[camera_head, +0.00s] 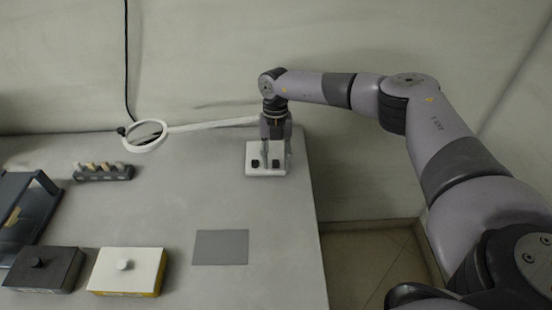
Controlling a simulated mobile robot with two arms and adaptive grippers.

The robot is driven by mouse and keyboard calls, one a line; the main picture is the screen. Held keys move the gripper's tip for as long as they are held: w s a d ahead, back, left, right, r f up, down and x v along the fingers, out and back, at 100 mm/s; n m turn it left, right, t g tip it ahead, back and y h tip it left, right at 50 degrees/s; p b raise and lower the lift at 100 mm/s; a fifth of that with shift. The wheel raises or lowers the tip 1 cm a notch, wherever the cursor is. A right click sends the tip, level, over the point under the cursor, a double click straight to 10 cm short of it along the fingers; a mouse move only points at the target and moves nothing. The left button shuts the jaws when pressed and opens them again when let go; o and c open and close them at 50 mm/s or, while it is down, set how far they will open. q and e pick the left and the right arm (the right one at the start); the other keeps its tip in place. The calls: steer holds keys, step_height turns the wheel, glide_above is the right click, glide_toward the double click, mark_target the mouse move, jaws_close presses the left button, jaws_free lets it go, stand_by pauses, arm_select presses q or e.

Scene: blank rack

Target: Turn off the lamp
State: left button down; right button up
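The lamp has a white ring head (145,136) at the back left. A long pale arm (215,124) joins it to a white base (266,171) near the table's back right corner. Two small black buttons show on the base, a left one (255,163) and a right one (276,163). I cannot tell for sure whether the ring is lit. My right gripper (277,152) points down over the base, its fingers apart and nothing seen between them. It hides the back of the base; contact cannot be told. My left gripper is not in view.
A dark holder with several small pegs (103,172) stands at the back left. A dark blue rack (38,215), a black box (43,269) and a white box (127,270) stand at front left. A grey flat mat (221,247) lies mid-table. The surface between is clear.

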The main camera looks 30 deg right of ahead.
steer(key=shift+r, duration=0.1)
steer(key=v, duration=1.2)
